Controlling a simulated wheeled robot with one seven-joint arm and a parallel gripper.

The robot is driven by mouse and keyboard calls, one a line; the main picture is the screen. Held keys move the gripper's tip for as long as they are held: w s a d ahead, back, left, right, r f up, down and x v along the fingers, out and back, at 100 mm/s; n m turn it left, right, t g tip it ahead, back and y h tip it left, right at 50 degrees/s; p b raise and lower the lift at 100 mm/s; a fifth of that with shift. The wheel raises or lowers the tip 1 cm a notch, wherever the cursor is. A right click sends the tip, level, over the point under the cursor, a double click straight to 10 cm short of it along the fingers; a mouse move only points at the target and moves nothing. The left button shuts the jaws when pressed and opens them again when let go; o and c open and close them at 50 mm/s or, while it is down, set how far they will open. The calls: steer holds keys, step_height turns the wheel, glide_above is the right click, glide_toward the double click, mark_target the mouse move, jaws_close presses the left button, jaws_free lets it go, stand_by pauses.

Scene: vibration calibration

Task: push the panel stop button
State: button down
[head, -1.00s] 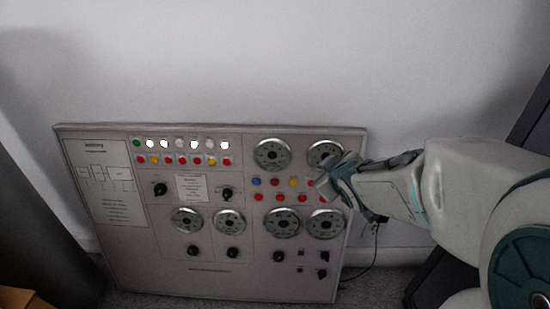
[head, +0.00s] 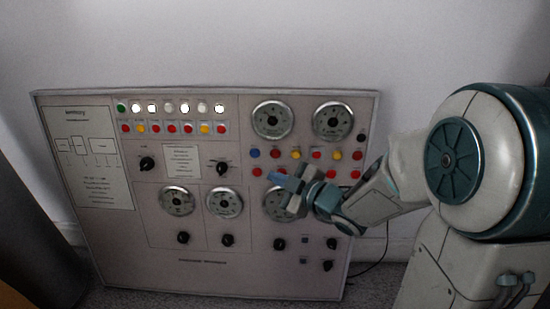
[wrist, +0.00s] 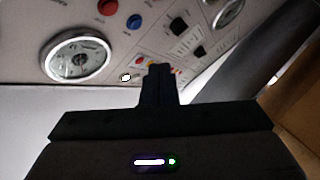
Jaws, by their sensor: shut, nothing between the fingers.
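The control panel (head: 120,240) leans against the wall and carries several red buttons; I cannot tell which one is the stop button. Two rows of coloured buttons lie below the upper dials, with a blue button (head: 254,153) and a red button (head: 257,172) at their left end. My gripper (head: 282,178) is shut and empty, in front of this lower row and over part of a lower dial (head: 274,204). It hides some buttons; contact cannot be told. In the wrist view, my shut fingers (wrist: 158,78) point toward the panel, with a red button (wrist: 107,7) and the blue button (wrist: 134,21) beyond.
Upper dials (head: 271,119) and several black knobs (head: 147,163) stick out from the panel. A row of red and yellow buttons (head: 172,127) sits at the upper left under white lamps. A dark cable (head: 374,262) runs at the lower right. A dark post stands at the left.

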mark_target(275, 155)
steer(key=w+f, duration=0.1)
steer(key=w, duration=0.7)
steer(key=shift+w+d+f, duration=0.15)
steer(key=shift+w+f, duration=0.15)
steer(key=shift+f, duration=0.05)
steer(key=shift+w+b, duration=0.1)
steer(key=shift+b, duration=0.2)
stand_by(1.6)
steer(key=shift+w+f, duration=0.1)
steer(key=shift+w, duration=0.2)
steer(key=shift+w, duration=0.4)
stand_by(0.6)
stand_by(0.3)
steer(key=shift+s, duration=0.8)
